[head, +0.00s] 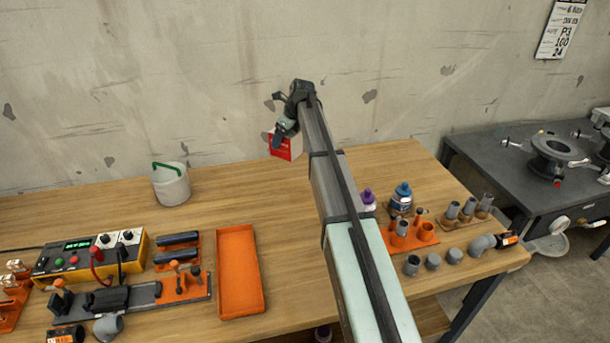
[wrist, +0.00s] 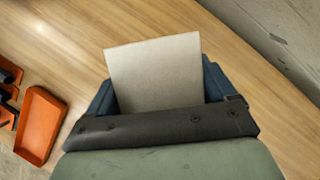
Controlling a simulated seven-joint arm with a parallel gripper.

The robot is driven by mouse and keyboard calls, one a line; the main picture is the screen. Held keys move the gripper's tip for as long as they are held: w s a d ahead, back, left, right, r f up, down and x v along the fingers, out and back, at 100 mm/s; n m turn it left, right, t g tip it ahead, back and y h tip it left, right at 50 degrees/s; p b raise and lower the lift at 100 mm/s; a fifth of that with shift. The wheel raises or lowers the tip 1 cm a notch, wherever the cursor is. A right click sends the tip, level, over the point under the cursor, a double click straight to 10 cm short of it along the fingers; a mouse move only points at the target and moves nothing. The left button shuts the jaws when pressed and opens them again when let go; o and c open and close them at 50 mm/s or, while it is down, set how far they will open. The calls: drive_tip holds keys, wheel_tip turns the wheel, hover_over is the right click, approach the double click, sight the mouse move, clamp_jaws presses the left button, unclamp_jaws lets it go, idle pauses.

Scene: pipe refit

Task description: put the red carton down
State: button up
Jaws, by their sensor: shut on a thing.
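The red carton (head: 285,147) is in my gripper (head: 277,136), near the back of the wooden table in the head view. The carton seems to be held above the table top, though the exact gap is hard to judge. In the wrist view my gripper (wrist: 158,92) has its two dark blue fingers on either side of the carton, whose plain grey-beige face (wrist: 155,72) points at the camera. The carton's underside is hidden in the wrist view.
An orange tray (head: 240,312) lies empty at front centre. A white bucket (head: 171,184) with a green handle stands at the back left. Orange-yellow power unit (head: 90,250) and tools fill the left; bottles and pipe fittings (head: 433,261) stand right. Bare wood surrounds the carton.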

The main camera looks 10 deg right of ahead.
drive_tip(key=d+m, duration=0.1)
drive_tip(key=d, duration=0.8)
drive_tip(key=shift+n, duration=0.6)
drive_tip(key=shift+s+a+f, duration=0.15)
drive_tip(key=shift+s+f, duration=0.05)
drive_tip(key=shift+f, duration=1.5)
drive_tip(key=shift+s+a+f, duration=0.2)
drive_tip(key=shift+s+f, duration=0.05)
drive_tip(key=shift+f, duration=1.4)
drive_tip(key=shift+s+a+f, duration=0.15)
drive_tip(key=shift+s+f, duration=0.05)
drive_tip(key=shift+f, duration=1.5)
drive_tip(key=shift+f, duration=0.1)
drive_tip(key=o, duration=1.1)
drive_tip(key=v, duration=1.2)
drive_tip(key=shift+w, duration=0.1)
